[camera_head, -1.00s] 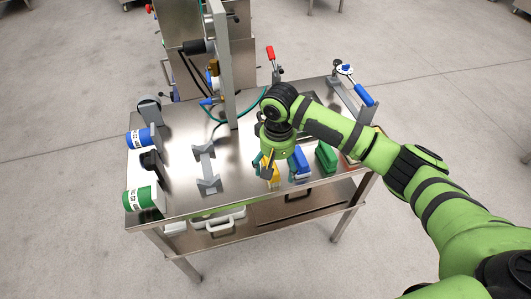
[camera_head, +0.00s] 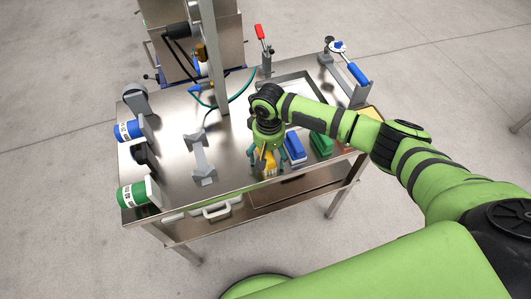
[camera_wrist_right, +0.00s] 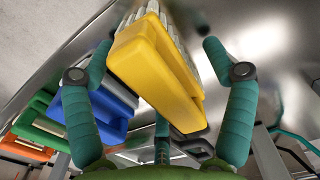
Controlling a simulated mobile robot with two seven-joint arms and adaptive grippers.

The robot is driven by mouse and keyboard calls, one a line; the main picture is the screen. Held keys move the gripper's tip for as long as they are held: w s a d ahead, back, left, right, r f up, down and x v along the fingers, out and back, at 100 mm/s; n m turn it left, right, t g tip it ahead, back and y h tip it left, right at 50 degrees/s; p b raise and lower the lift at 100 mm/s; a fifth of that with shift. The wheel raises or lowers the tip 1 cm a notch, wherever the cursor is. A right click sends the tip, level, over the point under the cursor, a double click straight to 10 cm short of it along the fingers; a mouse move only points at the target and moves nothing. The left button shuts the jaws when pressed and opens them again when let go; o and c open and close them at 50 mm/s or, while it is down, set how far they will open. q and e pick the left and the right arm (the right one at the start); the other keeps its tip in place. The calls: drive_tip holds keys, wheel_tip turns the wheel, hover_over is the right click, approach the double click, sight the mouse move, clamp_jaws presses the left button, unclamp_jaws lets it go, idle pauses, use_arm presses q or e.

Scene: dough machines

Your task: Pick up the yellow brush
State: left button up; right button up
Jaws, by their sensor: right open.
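The yellow brush (camera_head: 269,163) lies on the steel table (camera_head: 232,146), at the left end of a row of brushes near its front edge. In the right wrist view the yellow brush (camera_wrist_right: 157,72) fills the middle, with pale bristles at the top. My right gripper (camera_head: 266,160) is over it with fingers spread. In the wrist view the open right gripper (camera_wrist_right: 155,50) has a teal finger on each side of the brush, apart from it, and a third finger below. My left gripper is not in view.
A blue brush (camera_head: 294,148) and a green brush (camera_head: 321,144) stand to the right of the yellow one. A grey bracket (camera_head: 202,160) lies to the left. Blue (camera_head: 128,130) and green (camera_head: 134,194) rolls sit at the left edge. A steel post (camera_head: 215,70) rises behind.

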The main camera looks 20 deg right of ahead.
drive_tip(key=shift+s, duration=0.1)
drive_tip(key=c, duration=1.3)
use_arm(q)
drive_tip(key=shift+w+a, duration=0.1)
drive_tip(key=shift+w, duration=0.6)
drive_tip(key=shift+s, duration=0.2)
use_arm(e)
drive_tip(key=shift+r, duration=0.5)
drive_tip(key=r, duration=0.2)
drive_tip(key=a+r+b, duration=0.1)
drive_tip(key=shift+a+r, duration=0.15)
drive_tip(key=shift+r, duration=0.2)
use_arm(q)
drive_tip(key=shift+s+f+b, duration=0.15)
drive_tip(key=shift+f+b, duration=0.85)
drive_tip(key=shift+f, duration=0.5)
use_arm(e)
drive_tip(key=s+a+r, duration=0.3)
drive_tip(key=a+r, duration=0.3)
drive_tip(key=a, duration=0.4)
drive_tip(key=shift+r, duration=0.2)
